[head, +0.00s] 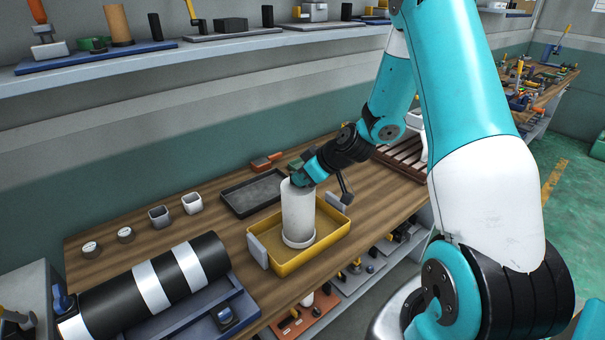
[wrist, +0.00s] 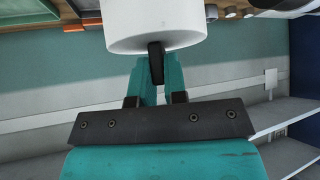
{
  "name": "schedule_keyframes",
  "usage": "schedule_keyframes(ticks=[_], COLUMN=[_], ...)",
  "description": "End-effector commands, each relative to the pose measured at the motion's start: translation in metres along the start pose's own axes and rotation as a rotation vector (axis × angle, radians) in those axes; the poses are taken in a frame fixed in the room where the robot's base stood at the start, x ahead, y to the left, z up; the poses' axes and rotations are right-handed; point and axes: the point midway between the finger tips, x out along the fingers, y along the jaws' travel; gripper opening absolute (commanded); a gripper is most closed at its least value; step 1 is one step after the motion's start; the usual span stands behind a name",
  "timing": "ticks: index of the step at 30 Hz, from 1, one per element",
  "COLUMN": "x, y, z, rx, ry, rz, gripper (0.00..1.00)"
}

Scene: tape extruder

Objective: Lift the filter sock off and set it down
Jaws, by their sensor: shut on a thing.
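The filter sock (head: 297,207) is a white upright cylinder in the head view. It stands in or just over the yellow tray (head: 258,250), with a pale ring around its lower end; I cannot tell if it touches the tray. My gripper (head: 302,180) is at its top, shut on it. In the wrist view the white sock (wrist: 155,25) fills the top middle, and my gripper (wrist: 155,68) meets its end; a dark finger pad overlaps its edge. The exact grip is partly hidden.
An empty dark tray (head: 254,194) lies behind the yellow tray. Two small square cups (head: 191,203) and two round gauges (head: 125,235) stand to the left. A black-and-white striped cylinder (head: 150,285) lies front left. A slatted brown rack (head: 402,163) stands behind my arm. A shelf (head: 200,51) runs above.

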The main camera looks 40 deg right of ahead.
Motion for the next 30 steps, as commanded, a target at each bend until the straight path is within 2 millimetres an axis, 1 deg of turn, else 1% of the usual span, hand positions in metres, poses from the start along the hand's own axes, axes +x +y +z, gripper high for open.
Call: schedule_keyframes(ticks=[6,7,10,18,22,26,30], x=[0.0,0.0,0.0,-0.001,-0.009,-0.03,-0.066], y=[0.0,0.0,0.0,0.0,0.001,0.001,0.002], z=[0.0,0.0,0.0,0.0,0.0,0.001,0.001], rx=[0.0,0.0,0.0,0.001,0.001,0.001,0.0], ry=[0.001,0.001,0.001,-0.001,0.001,0.002,0.003], rz=[0.001,0.001,0.001,0.0,0.002,0.005,0.009], gripper=[0.0,0.2,0.42,0.42,0.42,0.42,0.42])
